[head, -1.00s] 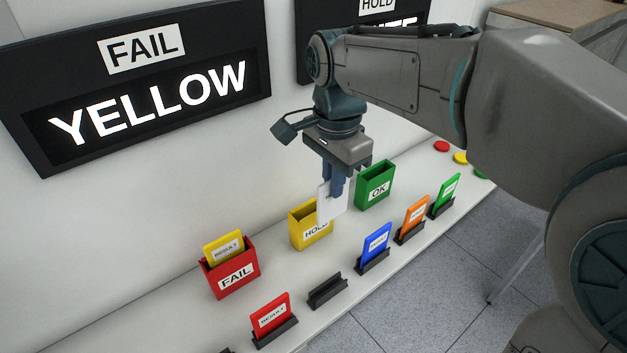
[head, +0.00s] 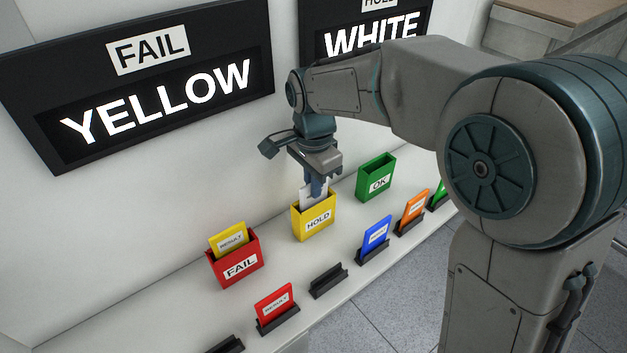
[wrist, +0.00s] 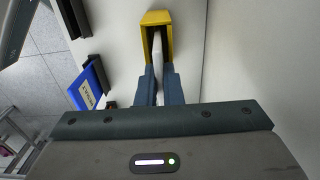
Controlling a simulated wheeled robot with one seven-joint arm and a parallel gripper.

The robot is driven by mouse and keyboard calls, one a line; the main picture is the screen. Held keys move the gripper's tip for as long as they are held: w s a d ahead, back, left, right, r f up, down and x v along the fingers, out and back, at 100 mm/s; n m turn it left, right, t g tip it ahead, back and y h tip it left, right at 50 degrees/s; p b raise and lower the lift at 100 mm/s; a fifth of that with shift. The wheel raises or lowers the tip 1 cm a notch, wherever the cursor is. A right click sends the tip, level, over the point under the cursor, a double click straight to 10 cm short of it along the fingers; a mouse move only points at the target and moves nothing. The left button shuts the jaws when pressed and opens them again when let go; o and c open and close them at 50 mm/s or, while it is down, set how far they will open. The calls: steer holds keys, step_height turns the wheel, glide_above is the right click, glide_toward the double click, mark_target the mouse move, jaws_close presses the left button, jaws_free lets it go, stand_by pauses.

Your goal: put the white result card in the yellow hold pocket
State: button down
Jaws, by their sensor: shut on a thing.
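The white result card (head: 307,196) is upright between the fingers of my gripper (head: 317,188). Its lower part is hidden behind the front wall of the yellow HOLD pocket (head: 315,222), so it appears to be partly inside the pocket's mouth. In the wrist view my gripper (wrist: 160,86) is shut on the white card (wrist: 158,52), whose far end reaches into the opening of the yellow pocket (wrist: 157,18). How deep the card's lower edge sits cannot be seen.
The red FAIL pocket (head: 236,265) holds a yellow card (head: 229,241). The green OK pocket (head: 376,178) is right of the yellow one. In front stand red (head: 274,305), blue (head: 374,240) and orange (head: 412,212) cards in black holders, beside an empty holder (head: 328,281). A wall is behind.

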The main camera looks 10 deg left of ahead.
steer(key=shift+f, duration=0.25)
steer(key=c, duration=1.6)
jaws_free()
steer(key=shift+r, duration=0.15)
step_height(320, 180, up, 12)
steer(key=s+d+f+n+t, duration=0.1)
steer(key=s+d+n, duration=0.1)
steer(key=d, duration=0.5)
steer(key=s+d+f+n, duration=0.1)
steer(key=s+d+n, duration=0.1)
steer(key=d, duration=0.6)
steer(key=s+d+f+n, duration=0.1)
steer(key=s+d+f, duration=0.1)
steer(key=s+d, duration=0.1)
steer(key=s+d+f+n+t, duration=0.1)
steer(key=s+d+f, duration=0.2)
steer(key=d, duration=0.1)
steer(key=s+d+f+n+t, duration=0.1)
steer(key=s+d+f+n, duration=0.1)
steer(key=s+d+f, duration=0.1)
steer(key=shift+s+d+f, duration=0.2)
steer(key=shift+s+d, duration=0.3)
steer(key=shift+d, duration=0.15)
